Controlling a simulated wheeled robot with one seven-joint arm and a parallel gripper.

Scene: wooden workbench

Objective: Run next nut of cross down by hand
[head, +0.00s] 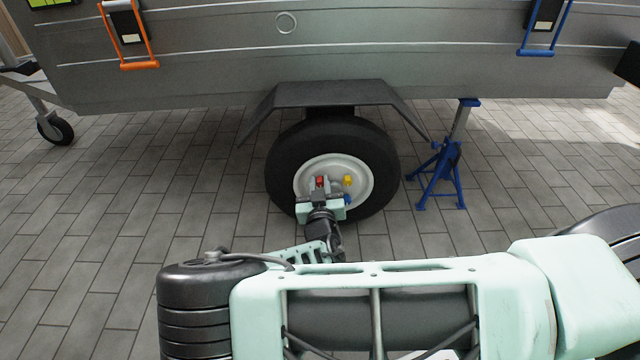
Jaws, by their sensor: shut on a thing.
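The trailer wheel (281,183) has a black tyre and a pale rim (335,160), with coloured nuts on its face. A red nut (320,181) is at the upper left of the hub. A yellow nut (348,180) is to its right, and a blue nut (347,200) shows below the yellow one. My gripper (320,186) is at the wheel face, its fingers shut on the red nut. The gripper body hides the lower left of the hub. How far the red nut is threaded on cannot be seen.
A grey mudguard (330,93) arches over the wheel beneath the trailer side (220,65). A blue jack stand (443,170) stands to the right under the trailer. A small jockey wheel (56,131) is at far left. The paved floor (150,180) left of the wheel is clear.

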